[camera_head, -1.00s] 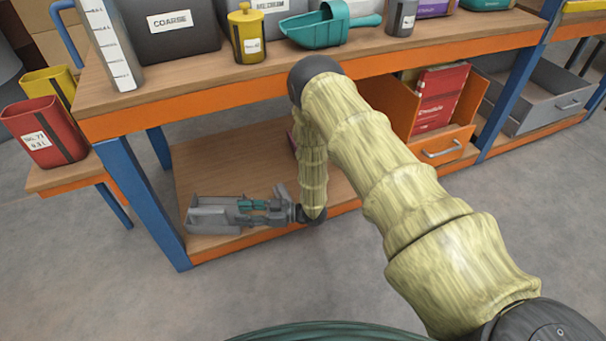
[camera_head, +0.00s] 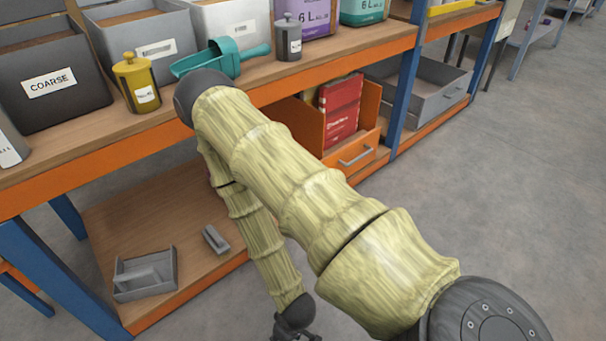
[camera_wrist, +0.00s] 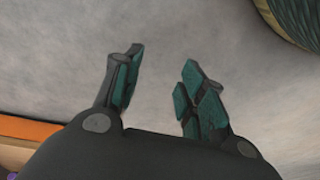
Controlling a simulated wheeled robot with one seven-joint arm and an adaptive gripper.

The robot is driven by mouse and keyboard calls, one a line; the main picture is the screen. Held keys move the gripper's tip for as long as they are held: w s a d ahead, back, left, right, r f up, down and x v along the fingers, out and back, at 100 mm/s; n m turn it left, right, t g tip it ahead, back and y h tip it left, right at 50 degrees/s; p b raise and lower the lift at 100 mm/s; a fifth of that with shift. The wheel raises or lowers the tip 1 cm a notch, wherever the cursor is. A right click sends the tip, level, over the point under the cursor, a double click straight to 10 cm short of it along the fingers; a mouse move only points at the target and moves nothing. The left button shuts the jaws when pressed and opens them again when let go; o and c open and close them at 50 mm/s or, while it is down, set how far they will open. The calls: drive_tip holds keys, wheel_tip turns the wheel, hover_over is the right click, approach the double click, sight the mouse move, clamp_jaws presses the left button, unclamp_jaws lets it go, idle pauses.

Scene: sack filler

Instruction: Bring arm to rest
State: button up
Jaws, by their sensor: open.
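My gripper (camera_wrist: 162,85) is open and empty in the wrist view, its two green-padded fingers apart over bare grey floor. In the head view only the wrist end shows at the bottom edge, and the fingertips are cut off. My arm in its yellowish sleeve reaches toward the bench and bends down in front of it. The gripper is apart from the shelf.
The bench (camera_head: 90,160) has an orange edge and holds a coarse bin (camera_head: 55,85), a yellow canister (camera_head: 136,85), a teal scoop (camera_head: 215,58) and a grey canister (camera_head: 288,40). A grey tray (camera_head: 145,275) and a small grey block (camera_head: 215,239) sit on the lower shelf. Floor at right is clear.

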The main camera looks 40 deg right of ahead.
drive_tip(key=s+d+r+g, duration=0.1)
drive_tip(key=s+r, duration=0.1)
drive_tip(key=s, duration=0.3)
drive_tip(key=shift+s+d+m+g+h, duration=0.15)
drive_tip(key=shift+s+m+g+h, duration=0.15)
drive_tip(key=shift+s+m+h, duration=0.1)
wheel_tip(320, 180, up, 42)
drive_tip(key=p, duration=4.1)
drive_tip(key=shift+f+p, duration=0.2)
drive_tip(key=shift+p, duration=0.15)
